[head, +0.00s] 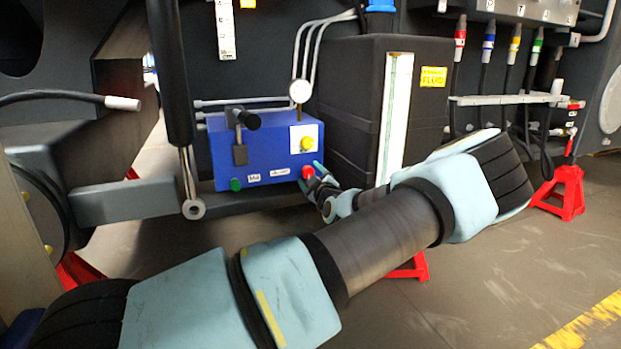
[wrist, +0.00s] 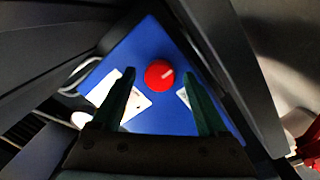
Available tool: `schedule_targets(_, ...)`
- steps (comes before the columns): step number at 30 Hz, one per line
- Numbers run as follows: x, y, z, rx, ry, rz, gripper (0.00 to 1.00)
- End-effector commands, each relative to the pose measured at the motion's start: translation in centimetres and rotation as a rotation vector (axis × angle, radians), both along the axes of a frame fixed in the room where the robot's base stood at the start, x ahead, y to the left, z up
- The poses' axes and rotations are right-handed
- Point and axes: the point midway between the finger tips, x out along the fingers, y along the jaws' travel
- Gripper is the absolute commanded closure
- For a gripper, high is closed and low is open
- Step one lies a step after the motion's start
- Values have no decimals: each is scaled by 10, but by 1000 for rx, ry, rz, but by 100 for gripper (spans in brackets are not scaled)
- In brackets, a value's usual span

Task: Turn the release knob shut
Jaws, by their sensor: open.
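The release knob (head: 307,172) is a small red round knob on the front of a blue box (head: 262,152), low at the right. I cannot tell how far the tips are from the knob. In the head view my gripper (head: 312,176) is right at the knob and partly hides the box's lower right corner.
The box also carries a yellow knob (head: 306,144) on a white plate, a green button (head: 235,184) and a black lever (head: 241,120). A dark tank (head: 345,115) stands close on the right. A black cylinder (head: 172,75) hangs at the left. Red stands (head: 563,190) stand on the floor.

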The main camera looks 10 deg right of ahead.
Motion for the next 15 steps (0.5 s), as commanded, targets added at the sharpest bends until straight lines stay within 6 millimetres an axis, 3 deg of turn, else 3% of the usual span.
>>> schedule_targets(5, 0, 0, 0, 0, 0, 0, 26)
schedule_targets(15, -1, 0, 0, 0, 1, 1, 64)
